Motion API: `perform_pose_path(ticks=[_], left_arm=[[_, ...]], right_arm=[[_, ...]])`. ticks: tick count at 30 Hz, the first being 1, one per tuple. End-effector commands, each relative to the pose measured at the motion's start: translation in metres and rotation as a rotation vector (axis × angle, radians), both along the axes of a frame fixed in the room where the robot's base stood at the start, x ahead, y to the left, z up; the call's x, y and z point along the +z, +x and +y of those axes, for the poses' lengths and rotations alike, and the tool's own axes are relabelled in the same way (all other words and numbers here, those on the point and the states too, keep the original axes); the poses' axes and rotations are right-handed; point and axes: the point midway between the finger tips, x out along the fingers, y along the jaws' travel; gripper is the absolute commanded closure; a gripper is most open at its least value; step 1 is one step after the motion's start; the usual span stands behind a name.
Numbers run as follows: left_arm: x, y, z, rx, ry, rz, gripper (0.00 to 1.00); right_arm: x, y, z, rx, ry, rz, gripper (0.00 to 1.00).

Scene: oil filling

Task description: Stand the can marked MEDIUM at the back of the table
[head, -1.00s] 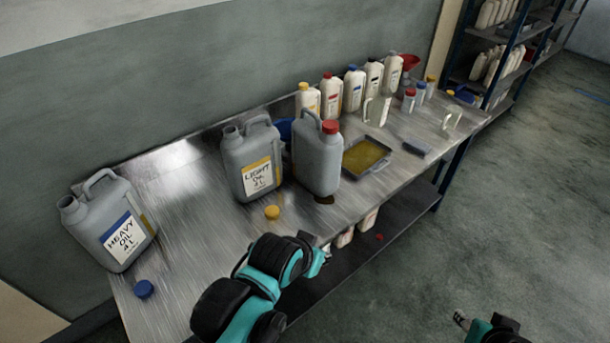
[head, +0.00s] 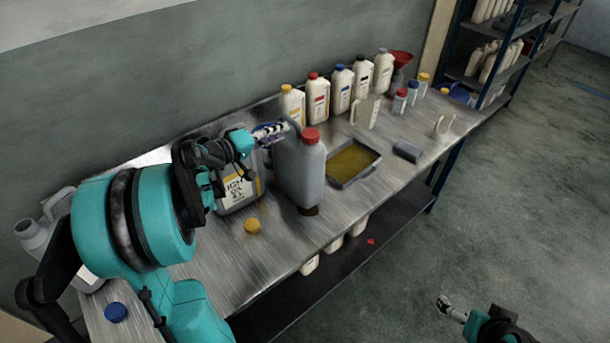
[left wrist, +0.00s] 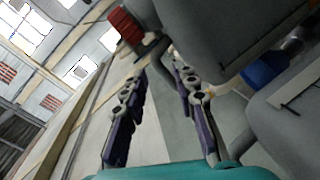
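A grey can with a red cap (head: 300,175) stands upright near the middle of the table (head: 270,262); no label shows on its visible sides, so I cannot read MEDIUM. In the left wrist view its grey body (left wrist: 215,35) and red cap (left wrist: 126,26) are at the top. My left gripper (head: 272,131) is beside the can's upper part, at its handle side. Its two fingers (left wrist: 158,95) are apart with nothing clearly between them.
The LIGHT OIL can (head: 236,192) stands close left, partly covered by my arm. The HEAVY OIL can (head: 40,232) is mostly hidden. An oil tray (head: 372,168) is to the right. Several white bottles (head: 317,100) line the back. Yellow (head: 252,226) and blue (head: 116,312) caps lie in front.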

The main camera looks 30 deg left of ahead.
Motion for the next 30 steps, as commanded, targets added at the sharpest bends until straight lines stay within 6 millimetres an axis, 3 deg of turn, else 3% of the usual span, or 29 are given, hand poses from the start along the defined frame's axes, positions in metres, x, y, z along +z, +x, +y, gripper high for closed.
perform_pose_path(ticks=[11,18,25,26,29,30], left_arm=[[-0.007,0.035,-0.009,0.001,-0.006,-0.01,0.71],[-0.013,0.068,-0.02,0.002,-0.006,-0.009,0.71],[-0.011,0.072,-0.021,0.004,-0.006,-0.009,0.71],[-0.011,0.072,-0.021,0.004,-0.006,-0.009,0.74],[-0.011,0.072,-0.021,0.004,-0.006,-0.009,1.0],[-0.011,0.072,-0.021,0.004,-0.006,-0.009,1.0]], right_arm=[[-0.014,0.0,0.0,0.0,0.0,0.0,0.0],[-0.029,0.0,0.0,0.0,0.0,0.0,0.0],[-0.028,0.0,0.0,0.0,0.0,0.0,0.0],[-0.028,0.0,0.0,0.0,0.0,0.0,0.0],[-0.027,0.0,0.0,0.0,0.0,0.0,0.0],[-0.027,0.0,0.0,0.0,0.0,0.0,0.0]])
